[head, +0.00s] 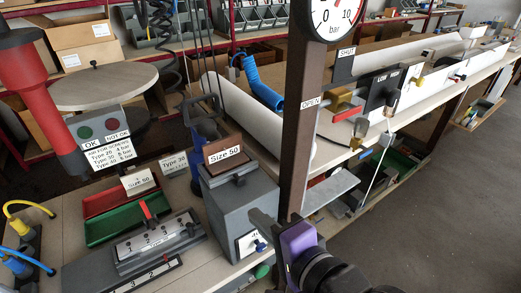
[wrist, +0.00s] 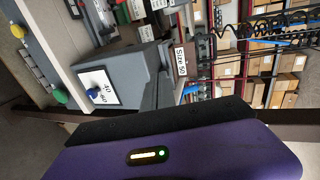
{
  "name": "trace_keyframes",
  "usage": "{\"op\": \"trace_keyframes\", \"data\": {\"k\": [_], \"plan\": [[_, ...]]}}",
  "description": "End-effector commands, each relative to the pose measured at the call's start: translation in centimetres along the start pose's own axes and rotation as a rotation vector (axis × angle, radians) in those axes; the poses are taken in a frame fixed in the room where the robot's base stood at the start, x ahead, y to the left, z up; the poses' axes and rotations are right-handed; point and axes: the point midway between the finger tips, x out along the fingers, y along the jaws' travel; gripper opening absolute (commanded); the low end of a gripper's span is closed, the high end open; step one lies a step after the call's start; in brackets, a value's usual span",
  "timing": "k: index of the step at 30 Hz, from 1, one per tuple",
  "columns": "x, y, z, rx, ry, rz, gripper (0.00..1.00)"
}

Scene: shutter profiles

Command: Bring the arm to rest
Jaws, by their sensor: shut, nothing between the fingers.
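My gripper (head: 264,222) is at the lower middle of the head view, at the end of my purple and black wrist. It is shut and empty. It is in front of the grey box with the "Size 50" sign (head: 224,155), near the brown upright post (head: 298,130). I cannot tell whether it touches either. In the wrist view my purple wrist housing fills the bottom, and the grey box (wrist: 135,75) with a blue knob shows beyond it, turned on its side.
The bench at left carries a green tray (head: 122,218), a red tray (head: 115,195), a numbered fixture (head: 155,240) and an OK/NOT OK button panel (head: 100,130). A long bench (head: 430,85) runs to the back right. Grey floor (head: 440,210) at right is clear.

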Motion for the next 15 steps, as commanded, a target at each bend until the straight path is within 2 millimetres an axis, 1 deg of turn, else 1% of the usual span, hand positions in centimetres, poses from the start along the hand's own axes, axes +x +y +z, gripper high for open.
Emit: {"op": "trace_keyframes", "data": {"k": [4,7,12,15], "plan": [[0.0,0.0,0.0,-0.020,0.000,-0.001,0.00],[0.0,-1.0,-0.3,-0.089,0.015,-0.039,0.00],[-0.7,-4.5,-1.6,-0.311,0.105,-0.179,0.00],[-1.8,-4.6,-2.4,-0.456,0.178,-0.226,0.00]]}}
